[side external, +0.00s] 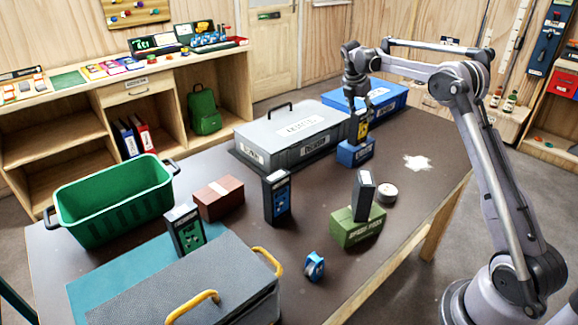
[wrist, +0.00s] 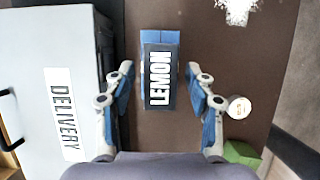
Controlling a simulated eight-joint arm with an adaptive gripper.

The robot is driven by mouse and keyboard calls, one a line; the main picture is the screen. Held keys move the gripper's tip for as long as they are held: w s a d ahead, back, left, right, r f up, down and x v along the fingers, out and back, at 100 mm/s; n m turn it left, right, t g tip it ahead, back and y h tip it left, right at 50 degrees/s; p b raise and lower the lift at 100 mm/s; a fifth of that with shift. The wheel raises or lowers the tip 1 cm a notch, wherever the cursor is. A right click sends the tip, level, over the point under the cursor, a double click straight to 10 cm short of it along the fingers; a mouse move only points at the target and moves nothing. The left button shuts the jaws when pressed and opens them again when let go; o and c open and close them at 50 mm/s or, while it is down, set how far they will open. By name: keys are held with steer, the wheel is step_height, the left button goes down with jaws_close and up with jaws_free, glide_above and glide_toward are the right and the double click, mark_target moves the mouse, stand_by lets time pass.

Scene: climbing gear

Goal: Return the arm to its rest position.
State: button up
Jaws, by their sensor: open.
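My gripper (side external: 358,104) points down over the far part of the table, and my arm reaches in from the right. It is open. In the wrist view its fingertips (wrist: 160,72) are apart, with a dark box labelled LEMON (wrist: 160,80) between them in the picture and a gap on each side. In the side view this dark box with a yellow front (side external: 361,130) stands upright on a small blue box (side external: 354,153), right below the gripper. Whether the fingertips reach down beside it I cannot tell.
Beside it are a grey DELIVERY case (side external: 285,147) and a blue case (side external: 388,97). Nearer are a green box (side external: 350,232) with a dark box on top, a round tin (side external: 387,192), a dark upright box (side external: 277,200) and a green crate (side external: 110,215). The table's right side is mostly clear.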

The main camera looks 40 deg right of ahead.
steer(key=x, duration=0.4)
steer(key=shift+d+f, duration=0.1)
steer(key=shift+f, duration=0.1)
step_height(320, 180, up, 4)
steer(key=shift+f, duration=0.15)
steer(key=shift+s+d+r, duration=0.15)
steer(key=shift+s+r, duration=0.1)
steer(key=shift+r, duration=0.05)
